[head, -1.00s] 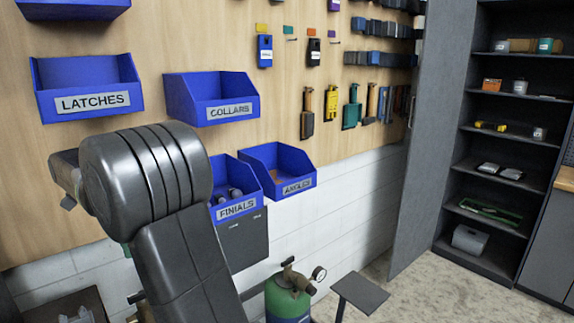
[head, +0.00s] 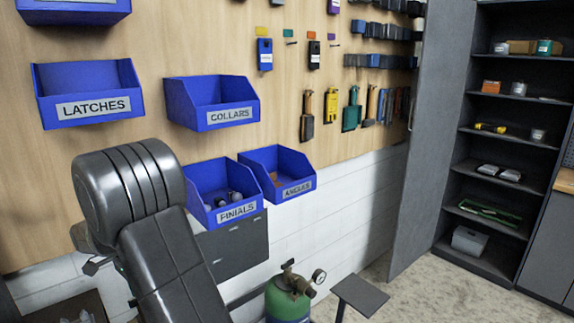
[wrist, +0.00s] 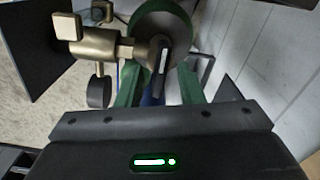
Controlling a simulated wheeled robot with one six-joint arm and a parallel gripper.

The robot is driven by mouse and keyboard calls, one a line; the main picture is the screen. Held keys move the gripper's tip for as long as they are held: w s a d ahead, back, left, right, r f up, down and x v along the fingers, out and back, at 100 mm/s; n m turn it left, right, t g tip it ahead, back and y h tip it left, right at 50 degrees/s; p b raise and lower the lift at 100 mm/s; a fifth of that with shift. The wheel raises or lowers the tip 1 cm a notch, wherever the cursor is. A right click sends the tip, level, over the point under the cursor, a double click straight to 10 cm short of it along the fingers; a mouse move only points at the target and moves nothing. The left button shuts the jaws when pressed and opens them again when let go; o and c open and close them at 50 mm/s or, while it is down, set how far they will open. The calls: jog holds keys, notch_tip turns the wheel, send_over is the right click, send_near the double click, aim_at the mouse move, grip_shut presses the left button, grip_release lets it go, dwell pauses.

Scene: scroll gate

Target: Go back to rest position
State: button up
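My gripper shows in the wrist view as a dark housing (wrist: 160,125) with a lit green indicator across the bottom. Two green strips and a dark piece lie beyond its edge. I cannot tell whether they are fingers or part of something behind, so open or shut is unclear. In the head view my dark arm rises at the lower left, bent at a rounded joint, and the gripper is hidden. I see no held object.
Blue bins labelled LATCHES (head: 88,92), COLLARS (head: 212,101), FINIALS (head: 222,191) and ANGLES (head: 279,174) hang on the wooden wall panel. A green gas cylinder (head: 289,297) and small dark stand (head: 360,293) are below. Brass fittings (wrist: 125,48) are close in the wrist view. Shelves (head: 500,185) stand right.

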jog(key=n, duration=0.6)
jog(key=shift+n, duration=0.4)
dwell(0.3)
